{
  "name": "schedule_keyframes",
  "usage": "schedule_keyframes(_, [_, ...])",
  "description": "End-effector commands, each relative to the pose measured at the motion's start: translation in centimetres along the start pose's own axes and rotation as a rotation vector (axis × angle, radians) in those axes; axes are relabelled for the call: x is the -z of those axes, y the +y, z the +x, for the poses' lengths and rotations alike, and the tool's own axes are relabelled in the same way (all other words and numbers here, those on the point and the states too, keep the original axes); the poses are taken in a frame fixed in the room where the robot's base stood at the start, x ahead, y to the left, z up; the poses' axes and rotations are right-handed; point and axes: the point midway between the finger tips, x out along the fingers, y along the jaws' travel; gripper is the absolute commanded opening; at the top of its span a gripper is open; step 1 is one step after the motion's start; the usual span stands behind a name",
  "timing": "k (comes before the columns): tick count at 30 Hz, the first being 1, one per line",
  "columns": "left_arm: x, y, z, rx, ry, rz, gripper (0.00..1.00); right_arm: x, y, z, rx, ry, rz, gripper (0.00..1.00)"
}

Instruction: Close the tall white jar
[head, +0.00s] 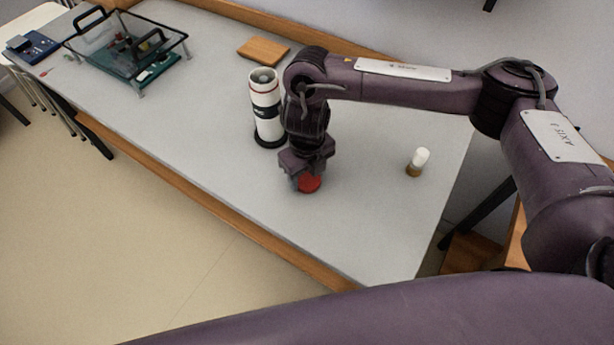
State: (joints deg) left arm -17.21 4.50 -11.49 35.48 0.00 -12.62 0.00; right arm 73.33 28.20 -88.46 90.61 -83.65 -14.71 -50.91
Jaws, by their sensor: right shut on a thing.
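The tall white jar (264,95) stands upright on the grey table, with a black band, a black base and a thin red ring near its top. Its top looks open. My right gripper (307,177) is to the right of the jar and nearer to me, pointing down. It is shut on a red lid (310,184), a round red piece low over the table; I cannot tell whether the lid touches the table. The gripper hides part of the lid. My left gripper is not in view.
A small bottle with a white cap (420,158) stands to the right. A wooden block (263,50) lies behind the jar. A clear-sided frame with black handles (125,45) stands at the far left, near a blue device (33,46). The table (200,130) is clear left of the jar.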

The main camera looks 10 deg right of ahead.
Motion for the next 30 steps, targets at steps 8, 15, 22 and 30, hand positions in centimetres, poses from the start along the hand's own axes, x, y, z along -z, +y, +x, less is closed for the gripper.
schedule_keyframes(8, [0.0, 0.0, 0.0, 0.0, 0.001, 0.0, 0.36, 0.0, 0.0, 0.0, 0.0, 0.0, 0.0, 0.35])
schedule_keyframes(15, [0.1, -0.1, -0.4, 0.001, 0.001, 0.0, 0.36, -0.1, 0.0, -1.4, 0.001, -0.003, -0.001, 0.35])
schedule_keyframes(22, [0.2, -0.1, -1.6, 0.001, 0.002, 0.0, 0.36, -0.2, -0.1, -6.2, 0.004, -0.007, -0.002, 0.35])
schedule_keyframes(30, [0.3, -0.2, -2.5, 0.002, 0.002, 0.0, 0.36, -0.1, -0.1, -13.2, 0.004, -0.006, -0.001, 0.35])
